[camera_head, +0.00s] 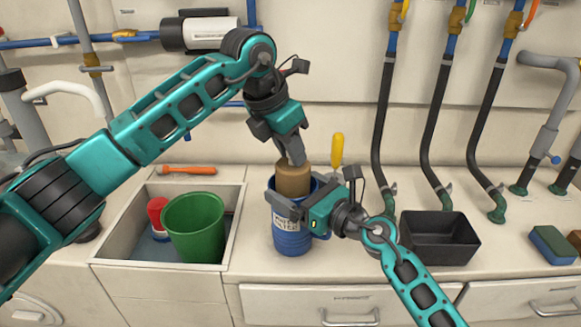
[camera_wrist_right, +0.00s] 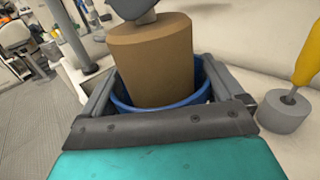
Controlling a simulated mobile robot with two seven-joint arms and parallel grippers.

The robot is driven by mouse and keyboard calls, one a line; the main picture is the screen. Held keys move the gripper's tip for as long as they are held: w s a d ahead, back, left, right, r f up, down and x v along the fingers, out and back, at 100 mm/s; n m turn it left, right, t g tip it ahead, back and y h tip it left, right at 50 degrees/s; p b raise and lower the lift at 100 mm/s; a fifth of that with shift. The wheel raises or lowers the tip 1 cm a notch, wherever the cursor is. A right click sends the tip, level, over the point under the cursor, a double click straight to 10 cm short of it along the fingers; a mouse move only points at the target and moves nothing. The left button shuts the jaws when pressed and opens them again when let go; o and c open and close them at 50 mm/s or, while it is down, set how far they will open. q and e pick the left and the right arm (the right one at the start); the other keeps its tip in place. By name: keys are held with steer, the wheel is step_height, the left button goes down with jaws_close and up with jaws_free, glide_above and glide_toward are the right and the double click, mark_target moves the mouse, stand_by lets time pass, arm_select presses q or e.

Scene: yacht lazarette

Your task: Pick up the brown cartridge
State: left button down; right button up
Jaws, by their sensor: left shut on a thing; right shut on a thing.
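The brown cartridge (camera_head: 292,180) stands partly inside the blue filter housing (camera_head: 290,240), its upper part above the rim. It also shows in the right wrist view (camera_wrist_right: 153,60). My left gripper (camera_head: 294,158) reaches down from above and is shut on the top of the brown cartridge. My right gripper (camera_head: 290,203) is shut on the blue housing near its rim, with a finger on either side in the right wrist view (camera_wrist_right: 160,95). The lower part of the cartridge is hidden inside the housing.
A sink (camera_head: 108,246) on the left holds a green bucket (camera_head: 194,228) and a red-capped container (camera_head: 157,212). A yellow-handled tool (camera_head: 337,150) stands behind the housing. A black bin (camera_head: 440,238) and a sponge (camera_head: 552,245) lie to the right. Black hoses (camera_head: 433,120) hang behind.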

arm_select(q)
step_height(320, 180, up, 24)
arm_select(e)
steer(key=shift+f, duration=0.1)
steer(key=o, duration=0.9)
steer(key=shift+d, duration=0.1)
steer(key=v, duration=1.2)
steer(key=shift+s, duration=0.1)
